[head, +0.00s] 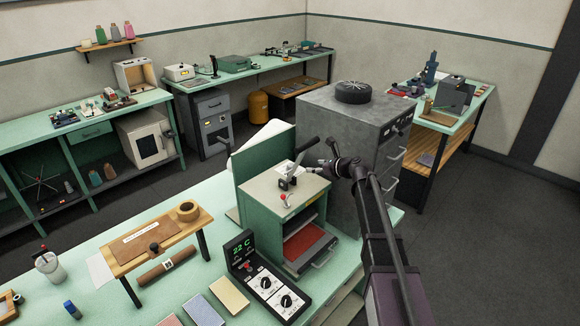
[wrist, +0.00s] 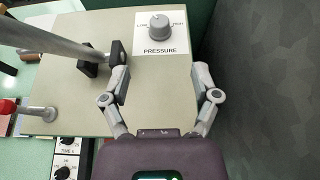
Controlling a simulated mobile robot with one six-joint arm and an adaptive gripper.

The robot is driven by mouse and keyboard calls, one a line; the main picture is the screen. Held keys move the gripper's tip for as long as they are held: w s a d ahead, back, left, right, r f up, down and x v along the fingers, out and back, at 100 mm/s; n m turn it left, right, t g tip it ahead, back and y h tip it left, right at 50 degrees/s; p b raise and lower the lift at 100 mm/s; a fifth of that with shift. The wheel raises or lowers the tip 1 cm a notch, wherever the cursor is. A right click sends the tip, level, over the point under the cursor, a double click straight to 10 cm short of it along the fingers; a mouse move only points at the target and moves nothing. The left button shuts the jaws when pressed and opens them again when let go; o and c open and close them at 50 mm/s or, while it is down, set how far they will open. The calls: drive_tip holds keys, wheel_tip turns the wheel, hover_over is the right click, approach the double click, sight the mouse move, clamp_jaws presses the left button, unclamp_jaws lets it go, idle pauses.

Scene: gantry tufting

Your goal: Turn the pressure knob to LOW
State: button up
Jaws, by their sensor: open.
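The grey round pressure knob (wrist: 159,27) sits on a white plate marked PRESSURE in the wrist view, with LOW at its left and HIGH at its right. Its pointer is too small to read with certainty. The plate is on the cream top of the green press (head: 268,209). My gripper (wrist: 160,80) is open and empty, its fingers spread wide on either side of the plate's lower edge. The knob lies ahead of the fingertips, roughly midway between them, and is untouched. In the head view my gripper (head: 322,174) hovers over the press's right side; the knob is not clear there.
A lever (wrist: 55,40) with black blocks stands close left of my gripper. A red-topped post (wrist: 40,112) stands at the press's front. A green panel (head: 258,163) rises behind. A grey cabinet (head: 345,125) stands right of the press. A dial box (head: 262,280) sits in front.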

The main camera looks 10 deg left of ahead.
sight(291, 165)
drive_tip(key=b+x, duration=0.4)
drive_tip(key=x, duration=0.9)
drive_tip(key=shift+b, duration=0.4)
clamp_jaws()
